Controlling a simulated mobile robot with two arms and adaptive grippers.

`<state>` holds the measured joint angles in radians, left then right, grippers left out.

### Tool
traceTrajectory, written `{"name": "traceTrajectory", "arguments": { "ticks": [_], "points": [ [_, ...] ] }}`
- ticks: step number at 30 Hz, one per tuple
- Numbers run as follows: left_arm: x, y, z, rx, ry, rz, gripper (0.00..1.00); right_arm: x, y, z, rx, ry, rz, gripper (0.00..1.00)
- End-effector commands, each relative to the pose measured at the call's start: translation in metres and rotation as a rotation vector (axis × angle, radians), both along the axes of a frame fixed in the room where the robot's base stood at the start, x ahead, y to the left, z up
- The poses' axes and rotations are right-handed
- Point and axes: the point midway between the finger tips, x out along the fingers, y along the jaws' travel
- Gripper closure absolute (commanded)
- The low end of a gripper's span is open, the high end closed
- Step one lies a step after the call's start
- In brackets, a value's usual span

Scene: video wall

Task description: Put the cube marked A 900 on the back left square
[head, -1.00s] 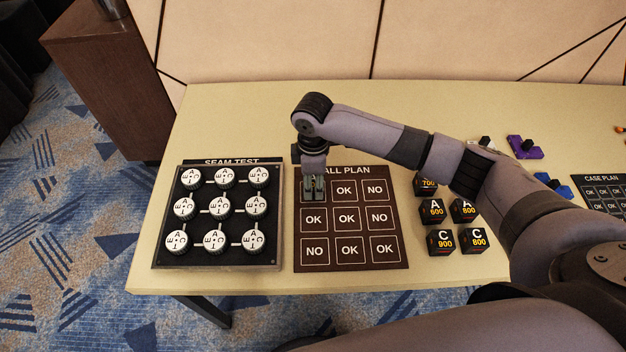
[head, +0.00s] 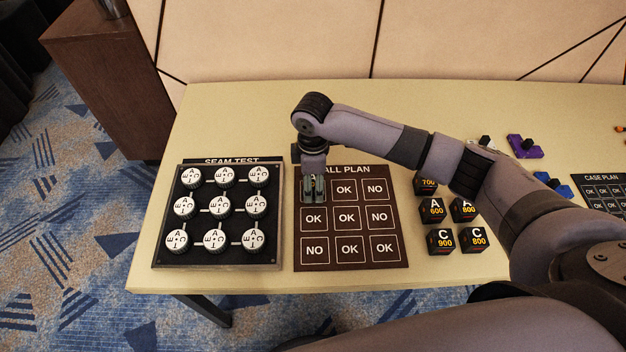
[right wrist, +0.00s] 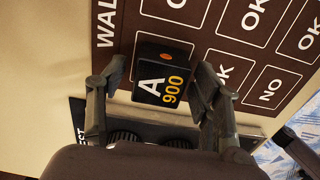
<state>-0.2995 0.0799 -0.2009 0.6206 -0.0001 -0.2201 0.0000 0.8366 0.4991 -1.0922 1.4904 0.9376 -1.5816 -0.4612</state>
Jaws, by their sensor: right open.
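The cube marked A 900 (right wrist: 162,75) is black with a white A, an orange 900 and an orange dot. In the right wrist view it stands on the back left square of the brown wall plan board (head: 335,267). My right gripper (head: 314,189) is over that square, pointing down. Its fingers are open on either side of the cube, with visible gaps in the right wrist view (right wrist: 152,82). In the head view the fingers and wrist mostly hide the cube.
The seam test board (head: 270,257) with several white round pieces lies left of the plan. Cubes A 600 (head: 432,210), A 800 (head: 463,209), C 900 (head: 440,242) and C 800 (head: 473,240) stand to its right. The table front (head: 350,281) is clear.

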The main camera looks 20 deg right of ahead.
Motion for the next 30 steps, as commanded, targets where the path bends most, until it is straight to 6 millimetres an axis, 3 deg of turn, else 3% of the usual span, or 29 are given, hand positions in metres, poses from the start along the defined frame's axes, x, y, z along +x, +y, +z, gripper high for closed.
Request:
{"name": "traceTrajectory", "arguments": {
  "ticks": [5, 12, 18, 24, 30],
  "points": [
    [0.000, 0.000, 0.000, 0.000, 0.001, 0.000, 0.60, 0.002, 0.001, 0.023, 0.003, -0.005, 0.001, 0.41],
    [0.000, 0.001, -0.001, 0.001, 0.001, 0.001, 0.60, 0.002, 0.001, 0.075, 0.002, -0.005, 0.001, 0.41],
    [0.000, 0.001, -0.001, 0.001, 0.001, 0.001, 0.60, 0.001, 0.001, 0.108, 0.001, -0.002, 0.000, 0.41],
    [-0.001, 0.001, -0.001, 0.001, 0.001, 0.001, 0.60, 0.001, 0.001, 0.121, 0.001, -0.001, 0.000, 0.41],
    [-0.001, 0.001, -0.001, 0.001, 0.001, 0.001, 0.60, 0.000, 0.000, 0.122, 0.000, 0.000, 0.000, 0.41]
  ]
}}
